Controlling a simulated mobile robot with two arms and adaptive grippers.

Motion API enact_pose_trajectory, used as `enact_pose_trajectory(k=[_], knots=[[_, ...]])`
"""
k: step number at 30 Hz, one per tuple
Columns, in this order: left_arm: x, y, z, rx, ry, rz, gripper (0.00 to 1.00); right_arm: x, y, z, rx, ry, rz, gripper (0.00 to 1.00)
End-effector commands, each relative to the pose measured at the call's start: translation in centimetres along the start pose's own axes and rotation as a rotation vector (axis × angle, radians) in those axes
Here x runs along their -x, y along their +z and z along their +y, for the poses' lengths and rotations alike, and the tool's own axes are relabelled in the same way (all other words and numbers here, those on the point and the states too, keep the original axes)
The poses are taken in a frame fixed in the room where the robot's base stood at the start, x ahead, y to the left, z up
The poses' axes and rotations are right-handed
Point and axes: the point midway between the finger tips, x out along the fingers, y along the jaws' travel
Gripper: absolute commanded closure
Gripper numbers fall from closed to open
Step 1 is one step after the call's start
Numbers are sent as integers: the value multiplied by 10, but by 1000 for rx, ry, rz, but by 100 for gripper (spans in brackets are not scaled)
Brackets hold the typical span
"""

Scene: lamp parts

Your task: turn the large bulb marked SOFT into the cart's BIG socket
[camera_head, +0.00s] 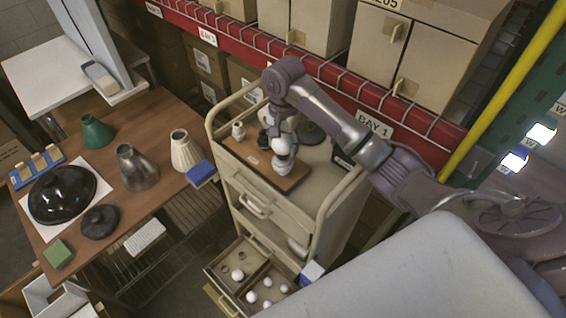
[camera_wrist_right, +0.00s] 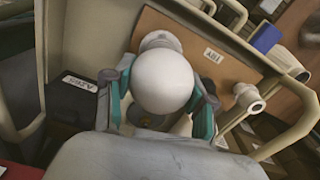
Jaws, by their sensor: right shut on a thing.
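My right gripper (camera_head: 284,146) is over the wooden board on top of the cart (camera_head: 325,190). In the right wrist view its two teal-edged fingers (camera_wrist_right: 160,100) are shut on a large white round bulb (camera_wrist_right: 165,78). No SOFT marking is readable on it. A white rounded piece (camera_wrist_right: 160,41) shows just beyond the bulb on the board; I cannot tell whether the bulb touches a socket, as the bulb hides what lies under it. A small white socket-like fitting (camera_wrist_right: 248,97) stands apart on the board; it also shows in the head view (camera_head: 238,131). My left gripper is not in view.
An open drawer (camera_head: 252,285) low on the cart holds several white bulbs. The cart's raised rails flank the board. The wooden table (camera_head: 150,200) at left holds lamp shades, a black dome and sponges. Shelves with boxes stand behind the cart.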

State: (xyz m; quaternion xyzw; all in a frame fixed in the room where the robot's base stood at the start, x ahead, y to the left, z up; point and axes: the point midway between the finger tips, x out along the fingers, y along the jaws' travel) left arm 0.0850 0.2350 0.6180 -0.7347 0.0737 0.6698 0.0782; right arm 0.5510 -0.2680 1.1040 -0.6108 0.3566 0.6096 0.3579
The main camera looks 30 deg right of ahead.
Motion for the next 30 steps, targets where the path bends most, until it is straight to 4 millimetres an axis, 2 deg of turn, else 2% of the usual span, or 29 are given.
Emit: enact_pose_trajectory(k=[8, 11, 15, 19, 30], knots=[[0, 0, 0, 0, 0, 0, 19, -3, 2, 1, -21, 5, -4, 70], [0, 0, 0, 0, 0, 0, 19, -3, 3, 1, -148, 4, -6, 70], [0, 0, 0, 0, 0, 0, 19, -4, 4, 1, -402, 5, -6, 70], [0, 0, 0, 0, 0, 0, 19, -4, 3, 2, -560, 5, -4, 70], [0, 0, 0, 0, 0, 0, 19, -3, 2, 2, -617, 5, -1, 70]])
